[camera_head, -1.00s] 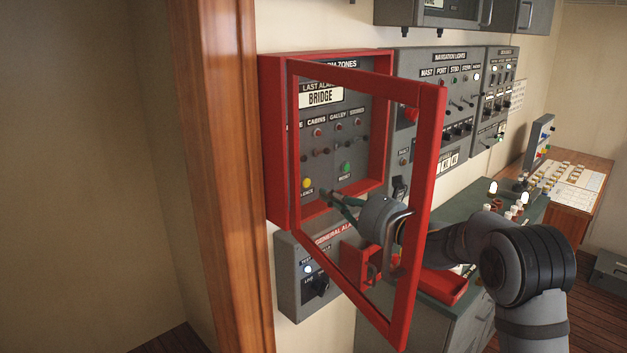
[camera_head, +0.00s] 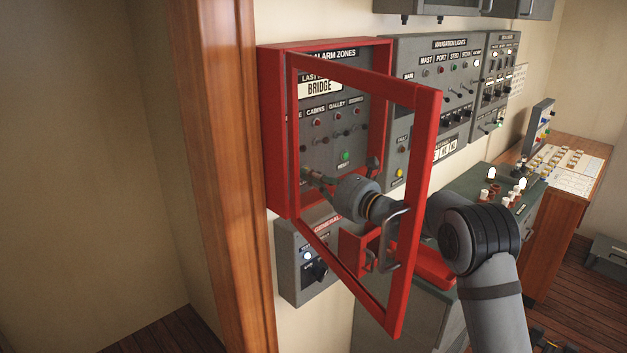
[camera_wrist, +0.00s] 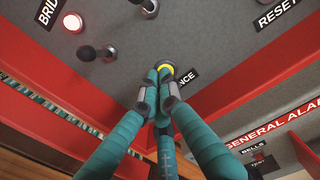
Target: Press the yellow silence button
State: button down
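The yellow silence button (camera_wrist: 165,71) is partly visible in the wrist view, just beyond the fingertips of my gripper (camera_wrist: 160,88). Its label is partly covered, with "NCE" readable. The fingers are drawn together with nothing held between them. They overlap the button's near side; I cannot tell whether they touch it. In the head view my gripper (camera_head: 312,176) reaches behind the open door frame to the lower left of the red alarm cabinet (camera_head: 275,140), hiding the yellow button there.
The open red door frame (camera_head: 427,180) surrounds my arm in the head view. The green reset button (camera_head: 345,156) is to the right of my gripper. A general alarm box (camera_head: 290,265) is below the cabinet. A wooden post (camera_head: 228,150) stands at its left.

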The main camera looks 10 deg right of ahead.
jog(key=shift+w+a+r, duration=0.1)
jog(key=shift+w+a, duration=0.05)
jog(key=shift+a, duration=0.05)
dwell(0.3)
jog(key=shift+s+d+b, duration=0.15)
jog(key=shift+s+b, duration=0.1)
jog(key=shift+b, duration=0.15)
jog(key=b+v, duration=0.6)
jog(key=v, duration=0.7)
jog(key=shift+s+d, duration=0.2)
jog(key=shift+d, duration=0.05)
jog(key=shift+w+a, duration=0.1)
jog(key=shift+w, duration=0.05)
